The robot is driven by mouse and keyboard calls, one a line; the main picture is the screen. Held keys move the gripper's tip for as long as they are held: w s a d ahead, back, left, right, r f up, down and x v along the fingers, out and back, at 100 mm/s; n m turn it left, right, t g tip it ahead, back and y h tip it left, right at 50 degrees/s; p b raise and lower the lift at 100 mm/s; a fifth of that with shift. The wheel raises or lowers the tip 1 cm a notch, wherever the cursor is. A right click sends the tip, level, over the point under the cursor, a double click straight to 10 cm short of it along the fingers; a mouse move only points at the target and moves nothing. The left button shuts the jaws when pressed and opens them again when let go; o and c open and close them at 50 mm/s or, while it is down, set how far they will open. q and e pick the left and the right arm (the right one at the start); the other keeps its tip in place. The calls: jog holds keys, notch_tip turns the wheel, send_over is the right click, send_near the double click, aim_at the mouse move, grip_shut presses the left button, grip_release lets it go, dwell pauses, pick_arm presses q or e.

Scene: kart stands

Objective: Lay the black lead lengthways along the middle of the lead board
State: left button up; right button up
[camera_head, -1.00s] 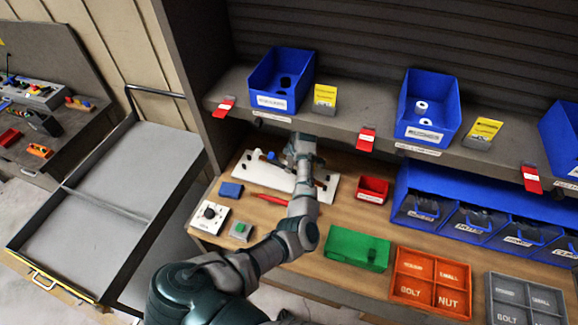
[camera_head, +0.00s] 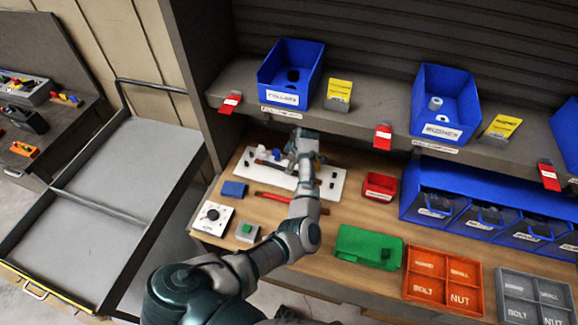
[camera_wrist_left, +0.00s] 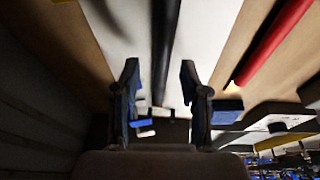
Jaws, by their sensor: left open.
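The white lead board (camera_head: 255,176) lies on the wooden bench, with small dark and blue pieces on it. My left gripper (camera_head: 306,160) is over the board, and the wrist hides part of it. In the left wrist view, the black lead (camera_wrist_left: 165,40) runs lengthways near the middle of the white board (camera_wrist_left: 210,40). The open fingers of my left gripper (camera_wrist_left: 160,78) are on either side of the lead's line, with gaps showing. I cannot tell the height between fingers and lead. My right gripper is not in view.
A red bar (camera_head: 275,198) lies in front of the board, with a blue block (camera_head: 234,189) at its left. A red bin (camera_head: 380,187), green box (camera_head: 367,247) and orange tray (camera_head: 440,280) stand to the right. The shelf (camera_head: 350,122) overhangs behind.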

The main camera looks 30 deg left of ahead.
pick_arm(q)
jog(key=d, duration=0.5)
jog(key=d+b, duration=0.1)
jog(key=d, duration=0.5)
jog(key=shift+s+f, duration=0.15)
